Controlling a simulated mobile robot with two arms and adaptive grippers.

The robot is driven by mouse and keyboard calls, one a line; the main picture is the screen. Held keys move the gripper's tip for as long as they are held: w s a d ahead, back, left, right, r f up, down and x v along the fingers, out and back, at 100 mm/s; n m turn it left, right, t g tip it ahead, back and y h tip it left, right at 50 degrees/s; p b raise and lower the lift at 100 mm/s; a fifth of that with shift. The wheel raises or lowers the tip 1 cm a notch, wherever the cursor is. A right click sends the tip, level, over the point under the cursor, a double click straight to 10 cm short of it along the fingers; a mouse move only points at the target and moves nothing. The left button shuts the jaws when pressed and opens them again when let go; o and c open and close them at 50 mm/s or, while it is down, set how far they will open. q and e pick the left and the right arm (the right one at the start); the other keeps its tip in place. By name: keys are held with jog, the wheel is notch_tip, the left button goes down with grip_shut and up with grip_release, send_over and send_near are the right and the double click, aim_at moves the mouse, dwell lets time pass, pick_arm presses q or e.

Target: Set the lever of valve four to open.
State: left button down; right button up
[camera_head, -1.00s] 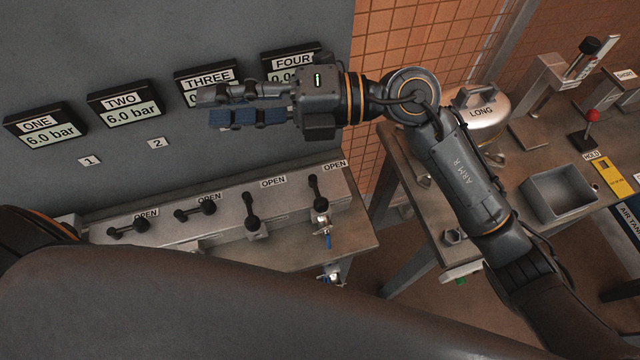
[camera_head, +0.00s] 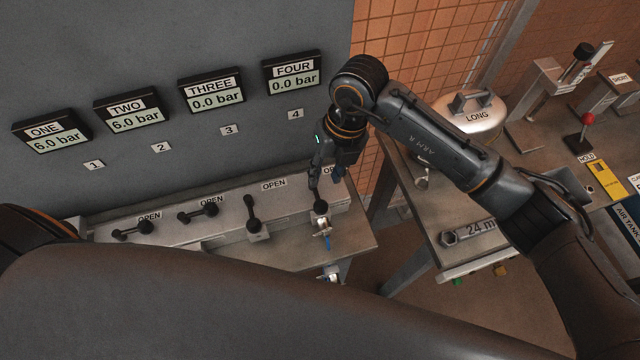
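Valve four's lever (camera_head: 320,206) is at the right end of the valve row, and its black base knob shows below my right gripper. The lever's upper part is covered by the gripper. My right gripper (camera_head: 326,182) points down at this lever from above, its two fingers apart. Whether a finger touches the lever I cannot tell. The OPEN label of valve four (camera_head: 328,171) is mostly hidden behind the gripper. Gauge FOUR (camera_head: 292,75) reads 0.0 bar. My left gripper is out of view.
Lever three (camera_head: 251,210) stands close to the left, with levers two (camera_head: 199,212) and one (camera_head: 132,230) farther left. Gauge THREE (camera_head: 212,92) reads 0.0 bar; ONE and TWO read 6.0.

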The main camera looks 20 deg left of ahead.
aim_at(318, 196)
jog(key=f, duration=0.2)
jog(key=f+p, duration=0.1)
jog(key=f, duration=0.1)
jog(key=a+f, duration=0.1)
jog(key=f, duration=0.1)
jog(key=shift+s+f, duration=0.3)
jog(key=shift+s, duration=0.1)
jog(key=shift+a, duration=0.1)
grip_shut()
